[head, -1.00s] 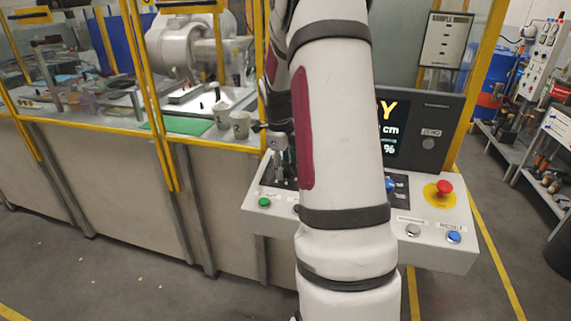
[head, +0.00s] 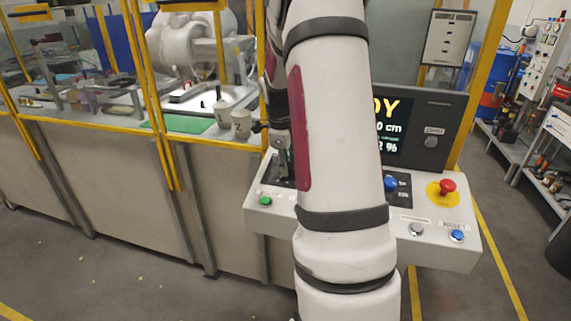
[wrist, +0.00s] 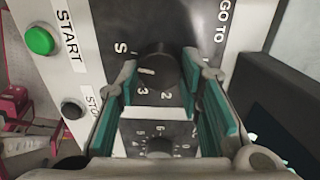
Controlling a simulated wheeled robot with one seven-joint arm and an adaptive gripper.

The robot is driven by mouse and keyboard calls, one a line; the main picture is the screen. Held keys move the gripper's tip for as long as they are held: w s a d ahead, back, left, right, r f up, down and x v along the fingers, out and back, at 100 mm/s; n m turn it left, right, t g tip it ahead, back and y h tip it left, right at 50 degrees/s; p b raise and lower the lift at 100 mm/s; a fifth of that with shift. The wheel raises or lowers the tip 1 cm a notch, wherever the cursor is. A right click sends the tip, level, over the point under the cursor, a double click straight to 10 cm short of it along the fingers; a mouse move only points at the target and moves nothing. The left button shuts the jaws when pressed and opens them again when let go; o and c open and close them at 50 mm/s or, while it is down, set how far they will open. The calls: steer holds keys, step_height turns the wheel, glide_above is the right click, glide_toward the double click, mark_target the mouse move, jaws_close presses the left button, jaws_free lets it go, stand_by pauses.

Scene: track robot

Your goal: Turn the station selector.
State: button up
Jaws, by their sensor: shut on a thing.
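The station selector, a round black knob (wrist: 157,66) with a white pointer mark, sits on a dark plate marked S, 3 and 2 in the wrist view. The pointer mark faces the lower left of the picture, between S and 3. My gripper (wrist: 160,72) has its teal-padded fingers on both sides of the knob and is shut on it. In the head view, my arm hides the knob and fingertips; only part of the gripper shows at the panel's left end.
A second dial (wrist: 158,147) with numbers lies between my fingers, nearer the camera. The green START button (wrist: 39,40) and a black STOP button (wrist: 72,108) are beside the plate. The sloped panel also has a blue knob (head: 390,184), red emergency button (head: 447,186) and blue button (head: 457,236).

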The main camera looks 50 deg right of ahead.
steer(key=n+b, duration=0.1)
steer(key=n, duration=0.4)
steer(key=shift+w, duration=0.1)
steer(key=n, duration=0.4)
steer(key=shift+n+h, duration=0.3)
steer(key=shift+n, duration=0.1)
steer(key=n, duration=0.5)
steer(key=shift+r+p, duration=0.1)
steer(key=shift+p, duration=0.25)
steer(key=n+p, duration=0.1)
steer(key=n, duration=0.4)
steer(key=n+p, duration=0.2)
steer(key=n, duration=0.2)
steer(key=shift+a+n+t+h+p, duration=0.1)
steer(key=shift+n+t+h+p, duration=0.2)
steer(key=shift+n+t+p, duration=0.1)
steer(key=n+p, duration=0.2)
steer(key=n, duration=0.2)
steer(key=n+p, duration=0.3)
steer(key=n, duration=0.2)
steer(key=shift+a+n+p, duration=0.1)
steer(key=shift+n+p, duration=0.25)
steer(key=shift+n, duration=0.05)
steer(key=shift+n+t+p, duration=0.4)
steer(key=shift+n+p, duration=0.45)
steer(key=shift+n, duration=1.05)
